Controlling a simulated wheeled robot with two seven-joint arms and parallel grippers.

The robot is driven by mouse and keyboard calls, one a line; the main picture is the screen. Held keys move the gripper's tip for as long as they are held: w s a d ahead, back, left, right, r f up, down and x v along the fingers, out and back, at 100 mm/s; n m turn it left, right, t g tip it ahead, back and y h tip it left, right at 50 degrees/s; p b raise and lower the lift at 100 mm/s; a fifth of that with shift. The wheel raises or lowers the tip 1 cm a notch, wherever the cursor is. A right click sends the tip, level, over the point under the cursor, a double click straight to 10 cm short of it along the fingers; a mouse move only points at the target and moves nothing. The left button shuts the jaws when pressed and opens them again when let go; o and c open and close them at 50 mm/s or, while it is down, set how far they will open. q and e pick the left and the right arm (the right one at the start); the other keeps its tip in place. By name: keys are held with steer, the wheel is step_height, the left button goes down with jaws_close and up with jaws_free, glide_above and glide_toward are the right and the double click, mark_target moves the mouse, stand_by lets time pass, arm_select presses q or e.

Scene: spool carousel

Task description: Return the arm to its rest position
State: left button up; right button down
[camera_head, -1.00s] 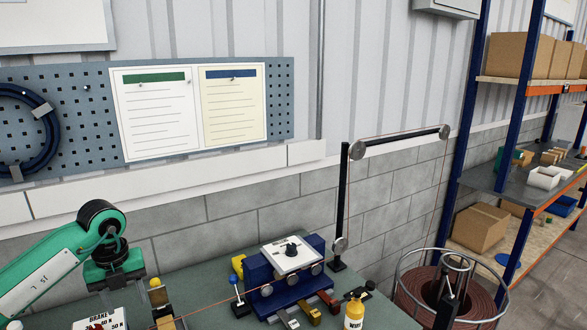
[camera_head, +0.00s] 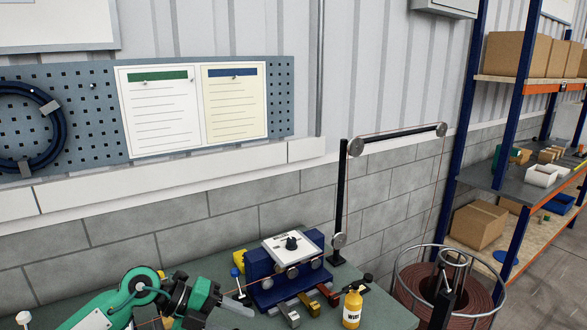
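My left arm, green with black joints, comes in low from the left over the bench. Its gripper (camera_head: 205,300) is at the bottom edge, left of the blue machine block (camera_head: 262,275). My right arm and gripper are not in view.
The blue block carries a white dial box (camera_head: 292,246). A yellow bottle (camera_head: 353,309) stands to its right, near a black pulley post (camera_head: 342,190). A caged copper-coloured coil (camera_head: 410,280) and shelving with boxes (camera_head: 480,226) are farther right.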

arm_select(q)
steer(key=s+d+r+n+t+h, duration=0.2)
steer(key=d+r+n+t+h, duration=0.3)
steer(key=r+n+t+h, duration=0.25)
steer(key=s+a+f+n+t+y, duration=0.1)
steer(key=a+f+n+t+y, duration=0.3)
steer(key=a+f+n+y, duration=0.45)
steer(key=s+a+f+n+t+y, duration=0.1)
steer(key=a+f+n+t+y, duration=0.4)
steer(key=n+y, duration=0.65)
steer(key=s+a+f+n+g+h, duration=0.1)
steer(key=s+f+n+g, duration=0.1)
steer(key=s+f+g, duration=0.8)
steer(key=s+a+f+n+g, duration=0.15)
steer(key=s+f+g, duration=0.3)
steer(key=s, duration=0.85)
step_height(320, 180, down, 37)
steer(key=s+b, duration=0.1)
steer(key=b, duration=0.4)
steer(key=s+a+f+g+b, duration=0.1)
steer(key=s+f+b, duration=0.1)
steer(key=s+f, duration=0.7)
steer(key=s+a+f+g+b, duration=0.1)
steer(key=s+a+f+b, duration=0.1)
steer(key=s+f, duration=0.8)
step_height(320, 180, down, 6)
steer(key=shift+s+r+b, duration=0.2)
steer(key=shift+b, duration=0.25)
